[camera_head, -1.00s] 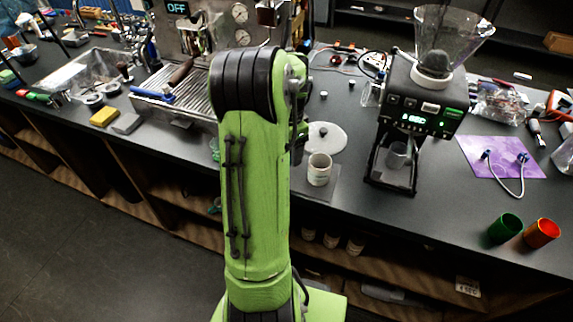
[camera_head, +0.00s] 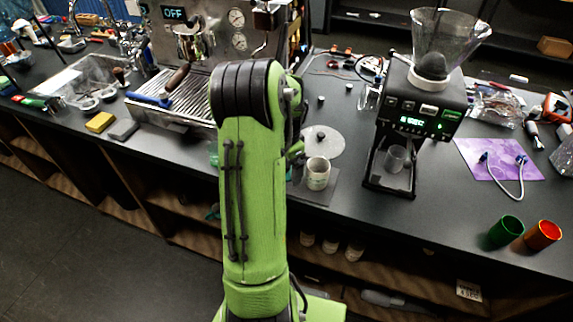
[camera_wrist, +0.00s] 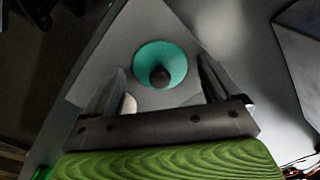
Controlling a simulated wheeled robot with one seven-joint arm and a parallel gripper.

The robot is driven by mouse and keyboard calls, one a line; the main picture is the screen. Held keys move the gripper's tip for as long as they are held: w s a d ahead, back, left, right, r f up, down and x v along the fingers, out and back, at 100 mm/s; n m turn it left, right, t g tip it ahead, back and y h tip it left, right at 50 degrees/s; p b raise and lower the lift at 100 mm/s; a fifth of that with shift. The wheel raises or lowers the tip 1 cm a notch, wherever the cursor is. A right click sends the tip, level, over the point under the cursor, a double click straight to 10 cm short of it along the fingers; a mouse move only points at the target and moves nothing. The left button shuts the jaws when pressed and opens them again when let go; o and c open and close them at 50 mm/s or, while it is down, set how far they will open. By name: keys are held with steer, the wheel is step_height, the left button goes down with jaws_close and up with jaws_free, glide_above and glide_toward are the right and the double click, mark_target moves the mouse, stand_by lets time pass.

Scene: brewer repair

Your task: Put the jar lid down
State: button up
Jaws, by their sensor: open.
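In the wrist view, a round teal piece with a black knob in its middle, which looks like the jar lid (camera_wrist: 174,57), is over a flat grey surface. My gripper (camera_wrist: 157,80) is open, with one finger on each side of the picture below the lid. The fingers look apart from it. I cannot tell whether the lid rests on a jar or on the flat surface. In the head view my arm hides my gripper. A bit of teal (camera_head: 213,151) shows at the arm's left edge there.
A white mug (camera_head: 317,174) stands on a grey mat (camera_head: 321,192), beside a grey disc with a dark knob (camera_head: 330,146). A grinder (camera_head: 422,110) stands to the right, an espresso machine (camera_head: 215,45) behind. Green (camera_head: 503,232) and orange (camera_head: 542,235) cups stand near the front edge.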

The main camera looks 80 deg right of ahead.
mark_target(287, 166)
step_height(287, 166, up, 12)
steer(key=p, duration=0.2)
steer(key=shift+r+p, duration=0.2)
steer(key=shift+p, duration=0.2)
steer(key=w+a+r+n+t+h, duration=0.1)
steer(key=w+a+r+n, duration=0.25)
steer(key=w+a, duration=0.35)
steer(key=w+a+r+n+t, duration=0.1)
steer(key=w+a+r+n, duration=0.2)
steer(key=w+a+n, duration=0.25)
steer(key=w+a+r+n+t, duration=0.15)
steer(key=a+n, duration=0.25)
steer(key=a, duration=0.4)
steer(key=w+a+r+n, duration=0.1)
steer(key=w+a+n, duration=0.15)
steer(key=a, duration=0.55)
steer(key=s+a+n+t, duration=0.1)
steer(key=s+a+n, duration=0.2)
steer(key=a+n, duration=0.2)
steer(key=s+a+f+n+t+y, duration=0.1)
steer(key=s+a+n, duration=0.3)
steer(key=a+n, duration=0.1)
steer(key=shift+a+f+n, duration=0.15)
steer(key=shift+a+n, duration=0.2)
steer(key=shift+a, duration=0.45)
